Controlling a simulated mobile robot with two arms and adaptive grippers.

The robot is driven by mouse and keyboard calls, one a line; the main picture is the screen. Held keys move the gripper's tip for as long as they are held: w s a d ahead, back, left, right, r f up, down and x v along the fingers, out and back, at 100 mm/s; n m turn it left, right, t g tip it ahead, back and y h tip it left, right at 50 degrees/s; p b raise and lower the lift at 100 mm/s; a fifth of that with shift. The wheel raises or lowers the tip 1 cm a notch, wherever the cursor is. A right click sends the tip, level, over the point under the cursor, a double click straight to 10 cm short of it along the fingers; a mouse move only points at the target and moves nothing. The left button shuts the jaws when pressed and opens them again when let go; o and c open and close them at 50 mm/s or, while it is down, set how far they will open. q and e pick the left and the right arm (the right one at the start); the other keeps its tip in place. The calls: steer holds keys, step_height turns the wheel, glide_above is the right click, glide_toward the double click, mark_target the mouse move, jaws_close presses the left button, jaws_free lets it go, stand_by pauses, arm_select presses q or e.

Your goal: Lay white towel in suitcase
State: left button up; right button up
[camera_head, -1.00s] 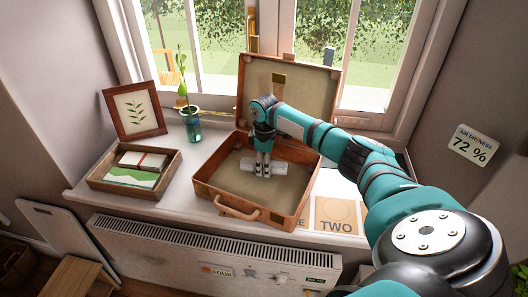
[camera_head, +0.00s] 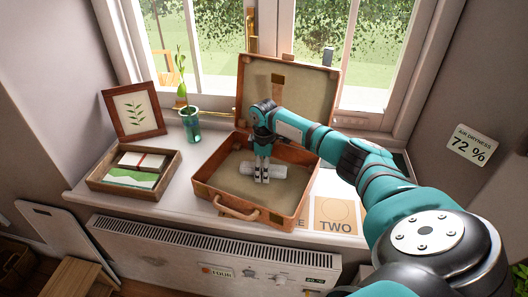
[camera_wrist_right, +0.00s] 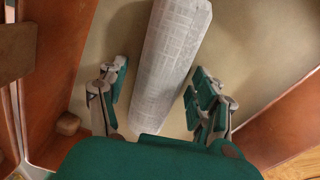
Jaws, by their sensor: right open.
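The open brown suitcase (camera_head: 283,209) stands on the windowsill with its lid raised against the window. The white towel (camera_head: 276,172), a rolled bundle, lies in its base near the middle. My right gripper (camera_head: 262,178) points down inside the suitcase at the towel. In the right wrist view the towel (camera_wrist_right: 170,60) lies between the two open fingers (camera_wrist_right: 160,95), with a gap at the left finger; contact at the right finger cannot be told. My left gripper is not in view.
A wooden tray (camera_head: 98,181) with books, a framed leaf picture (camera_head: 134,109) and a glass vase (camera_head: 191,126) with a plant stand left of the suitcase. A card marked TWO (camera_head: 336,215) lies to its right. A heater (camera_head: 200,255) is below the sill.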

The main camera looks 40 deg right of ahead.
step_height(320, 180, up, 12)
stand_by(0.4)
steer(key=shift+r, duration=0.1)
